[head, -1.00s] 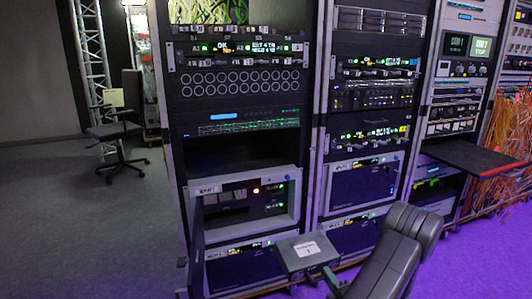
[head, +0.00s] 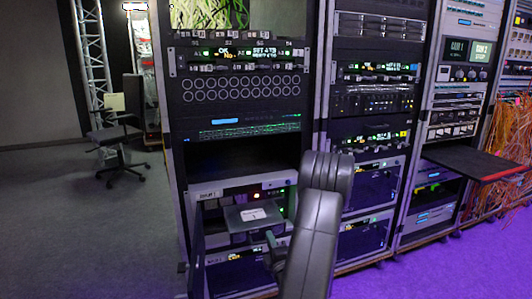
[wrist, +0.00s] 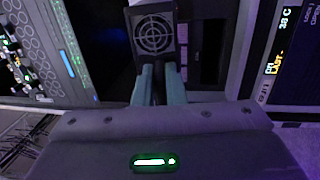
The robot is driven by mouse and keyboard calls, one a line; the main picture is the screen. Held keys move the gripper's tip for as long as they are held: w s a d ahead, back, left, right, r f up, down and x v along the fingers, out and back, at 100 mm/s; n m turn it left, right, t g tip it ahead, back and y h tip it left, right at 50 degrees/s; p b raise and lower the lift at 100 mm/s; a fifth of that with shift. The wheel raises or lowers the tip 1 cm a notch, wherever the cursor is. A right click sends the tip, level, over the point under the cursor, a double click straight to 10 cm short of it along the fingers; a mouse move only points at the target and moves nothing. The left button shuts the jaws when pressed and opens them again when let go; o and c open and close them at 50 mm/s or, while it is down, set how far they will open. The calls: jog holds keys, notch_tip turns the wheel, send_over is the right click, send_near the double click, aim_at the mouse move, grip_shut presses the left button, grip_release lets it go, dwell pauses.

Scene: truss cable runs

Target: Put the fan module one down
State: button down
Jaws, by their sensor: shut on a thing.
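The fan module (head: 252,214) is a grey box with a white label marked 1 on top. In the wrist view the module (wrist: 155,35) shows a round fan grille and sits between the two pale fingers. My gripper (head: 274,240) is shut on it and holds it up in front of the chassis (head: 211,193) low in the left rack. In the wrist view my gripper (wrist: 160,80) points at the chassis, where dark bays (wrist: 210,45) show beside the module. The module hides part of the chassis front. Whether the module touches the chassis is unclear.
An open door panel (head: 197,245) stands out at the chassis's left side. Another dark unit (head: 235,277) sits below. A lit display reading 38 C (wrist: 282,20) is at the right in the wrist view. An office chair (head: 117,135) stands far left, with clear floor before it.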

jog(key=shift+a+r, duration=0.3)
jog(key=shift+a, duration=0.2)
jog(key=shift+a+r, duration=0.3)
jog(key=shift+a, duration=0.2)
notch_tip(320, 180, up, 29)
jog(key=p, duration=2.9)
jog(key=shift+d+f, duration=0.2)
jog(key=shift+d, duration=0.05)
